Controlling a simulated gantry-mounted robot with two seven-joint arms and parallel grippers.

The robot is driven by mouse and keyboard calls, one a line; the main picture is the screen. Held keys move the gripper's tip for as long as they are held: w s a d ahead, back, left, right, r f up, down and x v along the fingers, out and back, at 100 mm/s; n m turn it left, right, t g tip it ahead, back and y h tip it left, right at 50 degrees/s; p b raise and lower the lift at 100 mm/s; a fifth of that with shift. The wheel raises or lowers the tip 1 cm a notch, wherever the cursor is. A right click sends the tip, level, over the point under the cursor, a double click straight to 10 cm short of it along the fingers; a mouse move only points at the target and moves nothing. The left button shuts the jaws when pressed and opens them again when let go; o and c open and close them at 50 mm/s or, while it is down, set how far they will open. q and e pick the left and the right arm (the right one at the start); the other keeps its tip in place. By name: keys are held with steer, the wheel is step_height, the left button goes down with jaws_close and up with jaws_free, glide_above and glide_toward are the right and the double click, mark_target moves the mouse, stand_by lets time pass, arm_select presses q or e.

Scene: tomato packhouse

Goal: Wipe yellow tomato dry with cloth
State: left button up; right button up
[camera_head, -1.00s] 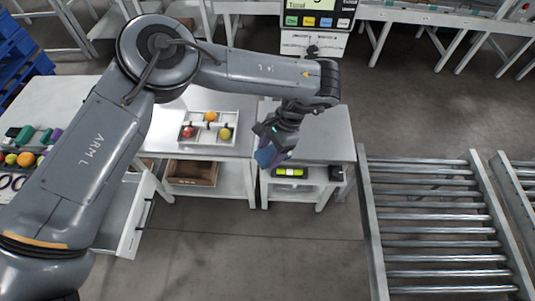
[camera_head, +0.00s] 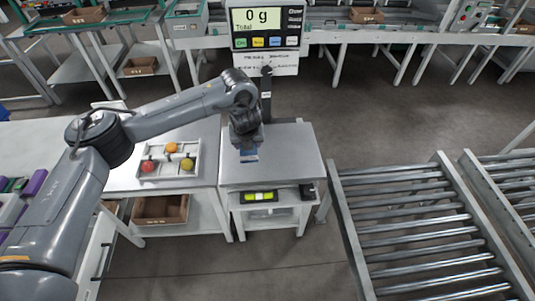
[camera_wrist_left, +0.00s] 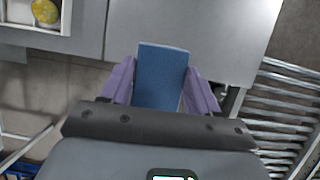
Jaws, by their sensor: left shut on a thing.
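The yellow tomato (camera_head: 187,164) sits in the right part of a white divided tray (camera_head: 141,176) on the left table. It also shows at the top left of the left wrist view (camera_wrist_left: 45,12). My left gripper (camera_head: 249,152) is over the grey-topped stand, to the right of the tray and apart from the tomato. In the left wrist view its purple fingers (camera_wrist_left: 162,95) are shut on a flat blue cloth (camera_wrist_left: 162,75), which sticks out beyond the fingertips. My right gripper is in neither view.
A red tomato (camera_head: 148,166) and an orange one (camera_head: 172,148) share the tray. A roller conveyor (camera_head: 420,215) is at the right. The stand's top around the gripper looks clear.

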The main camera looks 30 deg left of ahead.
arm_select(q)
steer(key=s+a+f+b, duration=0.1)
steer(key=s+a+f, duration=0.1)
steer(key=a, duration=0.6)
steer(key=s+a+f+b, duration=0.2)
steer(key=s+a, duration=0.1)
steer(key=a, duration=0.5)
steer(key=s+a+f+b, duration=0.1)
steer(key=s+a+f, duration=0.1)
steer(key=a, duration=0.6)
steer(key=shift+s+a+f+b, duration=0.2)
steer(key=shift+s+f+b, duration=0.15)
steer(key=shift+s, duration=0.45)
steer(key=shift+s+a+f+b, duration=0.1)
steer(key=shift+a+f+b, duration=0.1)
steer(key=shift+f+b, duration=0.1)
step_height(320, 180, down, 4)
steer(key=b, duration=0.5)
steer(key=shift+f, duration=0.25)
steer(key=shift+w+a, duration=0.1)
steer(key=shift+w, duration=0.15)
steer(key=shift+w+a+p, duration=0.25)
steer(key=shift+w+p, duration=0.1)
steer(key=shift+p, duration=0.05)
steer(key=shift+f, duration=0.35)
steer(key=shift+s+d, duration=0.1)
steer(key=shift+s, duration=0.05)
